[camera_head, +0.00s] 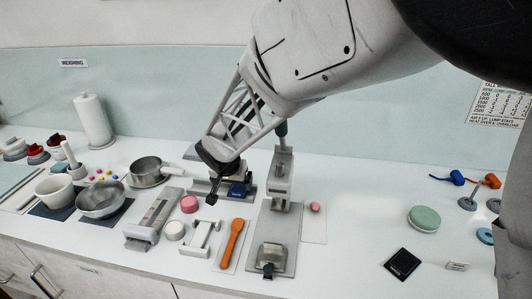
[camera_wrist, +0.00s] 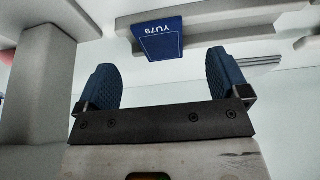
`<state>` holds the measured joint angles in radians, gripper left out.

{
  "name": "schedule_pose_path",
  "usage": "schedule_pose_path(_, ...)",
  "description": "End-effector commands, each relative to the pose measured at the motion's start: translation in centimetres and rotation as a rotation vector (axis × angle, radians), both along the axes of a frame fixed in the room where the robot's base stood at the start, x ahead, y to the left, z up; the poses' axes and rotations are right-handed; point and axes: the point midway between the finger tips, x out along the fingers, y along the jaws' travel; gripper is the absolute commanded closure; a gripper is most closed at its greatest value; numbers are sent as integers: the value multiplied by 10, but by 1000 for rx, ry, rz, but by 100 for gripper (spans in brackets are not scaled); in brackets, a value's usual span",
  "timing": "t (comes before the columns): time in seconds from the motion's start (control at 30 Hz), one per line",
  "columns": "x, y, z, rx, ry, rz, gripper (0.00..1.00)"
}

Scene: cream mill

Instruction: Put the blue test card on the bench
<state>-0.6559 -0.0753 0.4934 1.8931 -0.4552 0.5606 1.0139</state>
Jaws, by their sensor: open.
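The blue test card (camera_wrist: 158,40) shows in the wrist view, its white label "YU79" upside down. It sits at a grey holder, just beyond the gap between my fingers. In the head view the blue card (camera_head: 237,190) is at the grey stand behind the orange spoon, partly hidden by my arm. My gripper (camera_wrist: 163,72) is open, with blue ribbed pads on each side and nothing between them. In the head view my gripper (camera_head: 224,188) is low over the stand. The white bench (camera_head: 345,215) spreads around it.
A grey press-like device (camera_head: 283,185) stands close to the right of my gripper. An orange spoon (camera_head: 232,240), a pink disc (camera_head: 189,204) and a white scale-like device (camera_head: 152,219) lie in front. Bare bench lies to the right, before a green disc (camera_head: 424,218) and a black square (camera_head: 402,264).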

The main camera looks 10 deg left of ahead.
Motion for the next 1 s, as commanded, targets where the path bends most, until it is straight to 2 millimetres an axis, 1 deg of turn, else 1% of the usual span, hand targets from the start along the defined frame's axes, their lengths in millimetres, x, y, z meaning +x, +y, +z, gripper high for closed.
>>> schedule_pose_path(0.27, 0, 0, -2, -1, 0, 1, 6)
schedule_pose_path(0.37, 2, -1, -8, -2, 1, 0, 6)
schedule_pose_path(0.7, 12, -2, -42, -2, 1, 1, 6)
schedule_pose_path(0.83, 15, -2, -48, -1, 0, 2, 6)
schedule_pose_path(1.0, 15, -2, -49, 0, 0, 1, 6)
